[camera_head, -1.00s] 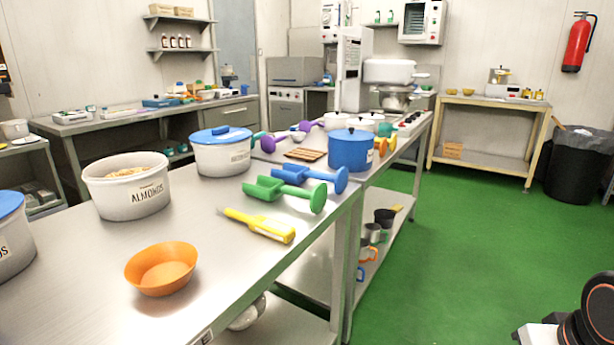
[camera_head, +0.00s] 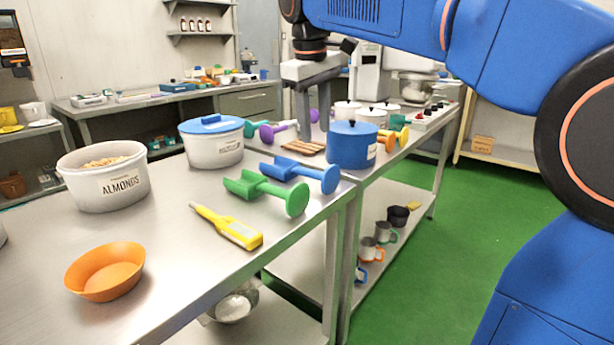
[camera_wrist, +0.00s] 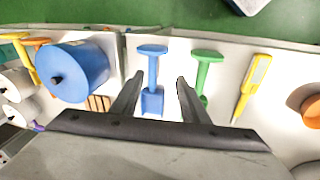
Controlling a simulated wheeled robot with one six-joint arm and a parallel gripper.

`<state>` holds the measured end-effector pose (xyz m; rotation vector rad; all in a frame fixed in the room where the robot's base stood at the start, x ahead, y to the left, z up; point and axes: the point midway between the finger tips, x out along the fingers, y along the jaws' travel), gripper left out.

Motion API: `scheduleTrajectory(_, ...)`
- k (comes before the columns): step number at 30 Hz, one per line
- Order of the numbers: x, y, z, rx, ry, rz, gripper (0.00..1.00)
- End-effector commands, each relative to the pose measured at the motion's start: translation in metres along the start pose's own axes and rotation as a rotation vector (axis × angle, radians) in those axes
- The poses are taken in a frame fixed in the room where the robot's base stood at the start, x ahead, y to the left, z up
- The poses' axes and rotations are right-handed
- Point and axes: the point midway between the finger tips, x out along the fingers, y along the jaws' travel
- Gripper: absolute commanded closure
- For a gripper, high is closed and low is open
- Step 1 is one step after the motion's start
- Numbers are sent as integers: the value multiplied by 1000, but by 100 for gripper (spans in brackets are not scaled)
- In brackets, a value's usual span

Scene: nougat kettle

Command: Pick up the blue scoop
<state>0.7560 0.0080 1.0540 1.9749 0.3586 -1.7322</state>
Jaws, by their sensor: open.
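The blue scoop (camera_head: 302,172) lies on the steel table, beside and behind the green scoop (camera_head: 268,191). Its round end points right in the head view. My gripper (camera_head: 306,117) is above the table, over the area behind the blue scoop, with its fingers pointing down. In the wrist view the blue scoop (camera_wrist: 152,77) lies between the two open fingers of my gripper (camera_wrist: 157,82), apart from them. Its flat round end is at the top and its scoop part is nearer the palm. The gripper is empty.
The green scoop also shows close to the right finger in the wrist view (camera_wrist: 206,70). A blue pot (camera_head: 352,147) stands close behind the blue scoop.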

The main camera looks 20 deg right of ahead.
Motion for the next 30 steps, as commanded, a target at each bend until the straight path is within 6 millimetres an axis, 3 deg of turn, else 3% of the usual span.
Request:
scheduleTrajectory(1,-6,2,-17,-22,-11,2,59)
scheduleTrajectory(6,-21,3,-50,-77,-44,4,59)
scheduleTrajectory(13,-24,3,-65,-105,-61,6,59)
scheduleTrajectory(30,70,5,-58,-104,-63,5,59)
